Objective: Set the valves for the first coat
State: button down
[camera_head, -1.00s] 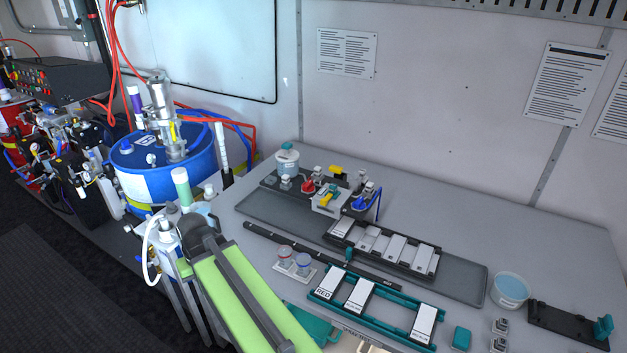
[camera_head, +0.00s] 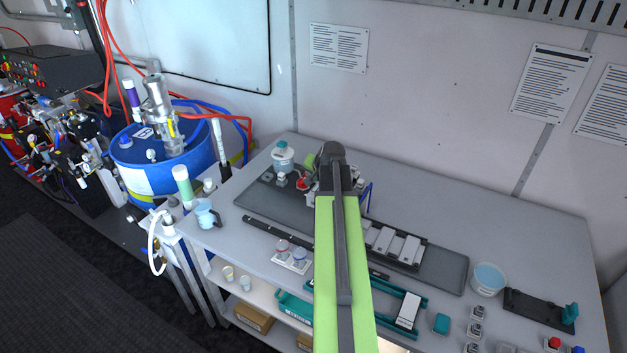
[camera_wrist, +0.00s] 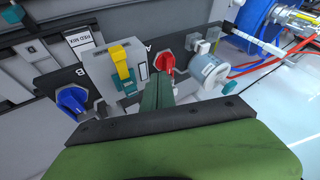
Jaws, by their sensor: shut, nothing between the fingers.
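The valve assembly stands at the back of the table, mostly hidden behind my arm in the head view. The wrist view shows its red valve handle (camera_wrist: 165,62), blue valve handle (camera_wrist: 74,100) and a pale block (camera_wrist: 113,72) with a yellow lever (camera_wrist: 122,64) between them. The red handle also shows in the head view (camera_head: 302,183), left of my arm. My gripper (camera_wrist: 161,77) is shut and empty, its green fingertips close to the red handle. I cannot tell whether they touch it.
A pale jar with a teal top (camera_head: 283,157) stands left of the valves. A tray of white cards (camera_head: 400,246) lies right of my arm. A teal card rack (camera_head: 410,309) lies in front. The right rear table is clear.

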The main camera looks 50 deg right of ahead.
aim_at(305, 186)
jog(key=b+x, duration=0.5)
jog(key=x, duration=0.2)
jog(key=shift+f, duration=0.3)
jog(key=shift+w+d+f, duration=0.1)
jog(key=shift+w+f, duration=0.1)
jog(key=shift+r, duration=0.1)
